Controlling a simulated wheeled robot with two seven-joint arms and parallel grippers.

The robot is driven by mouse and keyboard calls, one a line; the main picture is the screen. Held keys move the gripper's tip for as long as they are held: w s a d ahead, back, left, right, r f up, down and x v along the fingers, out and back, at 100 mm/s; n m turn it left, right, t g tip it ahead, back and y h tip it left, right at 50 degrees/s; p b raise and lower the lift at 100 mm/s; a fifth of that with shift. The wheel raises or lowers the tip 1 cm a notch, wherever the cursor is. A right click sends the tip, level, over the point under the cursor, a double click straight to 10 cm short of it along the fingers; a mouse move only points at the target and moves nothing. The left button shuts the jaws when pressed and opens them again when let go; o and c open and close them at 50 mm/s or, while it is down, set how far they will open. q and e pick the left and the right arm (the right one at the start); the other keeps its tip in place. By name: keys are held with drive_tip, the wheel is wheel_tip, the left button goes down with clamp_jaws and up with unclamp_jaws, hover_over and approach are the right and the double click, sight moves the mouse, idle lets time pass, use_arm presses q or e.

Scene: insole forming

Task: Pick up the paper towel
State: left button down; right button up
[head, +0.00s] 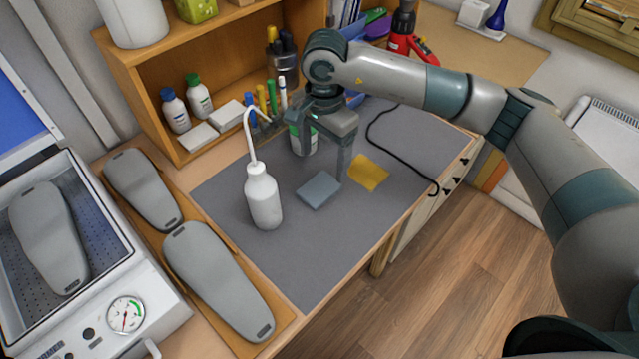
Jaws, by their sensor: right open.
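I cannot tell for sure which thing is the paper towel. A folded blue-grey square (318,190) lies flat on the grey mat (240,260), and a yellow cloth (368,172) lies to its right. A large white cylinder (133,22) stands on top of the shelf at upper left. My right gripper (322,160) is open and points down over the mat, just behind the blue-grey square. A white container with a green label (303,140) shows behind its fingers, partly hidden; I cannot tell whether they touch. My left gripper is out of view.
A white squeeze bottle (263,198) with a bent spout stands left of the blue-grey square. Pens and a wooden shelf (150,95) are behind. A black cable (385,155) curves on the right. Grey insole forms (215,280) and a gauge machine (125,315) are left. The front mat is clear.

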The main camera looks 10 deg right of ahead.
sight(319, 188)
wheel_tip(319, 188, down, 3)
drive_tip(key=shift+f+p, duration=0.2)
drive_tip(key=shift+p, duration=0.45)
drive_tip(key=shift+f, duration=0.35)
drive_tip(key=shift+a+f+p, duration=0.2)
drive_tip(key=shift+f+p, duration=0.15)
drive_tip(key=shift+p, duration=0.3)
drive_tip(key=shift+a+f+p, duration=0.25)
drive_tip(key=shift+f+p, duration=0.55)
wheel_tip(319, 188, down, 2)
drive_tip(key=shift+p, duration=0.45)
drive_tip(key=shift+f, duration=0.45)
drive_tip(key=shift+w, duration=0.1)
